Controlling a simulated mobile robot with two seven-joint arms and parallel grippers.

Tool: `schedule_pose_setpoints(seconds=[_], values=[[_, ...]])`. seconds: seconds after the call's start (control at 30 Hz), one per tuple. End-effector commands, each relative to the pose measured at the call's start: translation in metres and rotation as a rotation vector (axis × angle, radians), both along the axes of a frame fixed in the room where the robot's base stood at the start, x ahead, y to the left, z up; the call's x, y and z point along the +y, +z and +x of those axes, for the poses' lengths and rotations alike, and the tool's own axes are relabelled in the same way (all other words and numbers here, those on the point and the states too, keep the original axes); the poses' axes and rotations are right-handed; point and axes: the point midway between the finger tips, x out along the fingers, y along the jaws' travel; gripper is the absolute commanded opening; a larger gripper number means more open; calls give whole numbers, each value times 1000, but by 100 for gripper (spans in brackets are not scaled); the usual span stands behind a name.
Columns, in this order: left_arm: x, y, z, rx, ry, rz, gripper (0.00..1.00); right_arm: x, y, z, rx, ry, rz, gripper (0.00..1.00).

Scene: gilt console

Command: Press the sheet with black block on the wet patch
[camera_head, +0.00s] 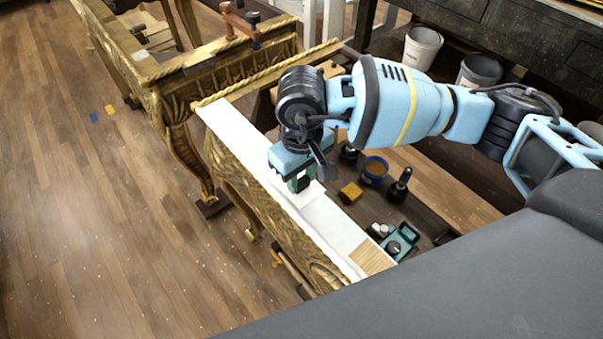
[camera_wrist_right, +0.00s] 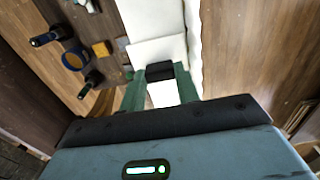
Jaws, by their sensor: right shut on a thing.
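My right gripper (camera_head: 299,184) is shut on the black block (camera_wrist_right: 159,71), which shows between its green fingers in the right wrist view (camera_wrist_right: 160,88). The gripper points down over the long white top of the gilt console (camera_head: 338,231). A white sheet (camera_head: 312,194) lies on that top under and beside the fingers; it also shows in the wrist view (camera_wrist_right: 155,50). The block is over the sheet, but I cannot tell whether they touch. I cannot make out the wet patch. My left gripper is not in view.
A striped wood piece (camera_head: 371,257) lies at the top's near end. Two buckets (camera_head: 422,46) stand behind. Floor at left is mostly open.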

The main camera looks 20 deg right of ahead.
Motion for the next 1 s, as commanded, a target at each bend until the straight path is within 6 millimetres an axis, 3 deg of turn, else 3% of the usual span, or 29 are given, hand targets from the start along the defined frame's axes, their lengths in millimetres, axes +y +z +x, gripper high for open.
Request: schedule_pose_setpoints(seconds=[1.0], values=[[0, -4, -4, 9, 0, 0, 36, 0, -4, -2, 7, 0, -2, 13]])
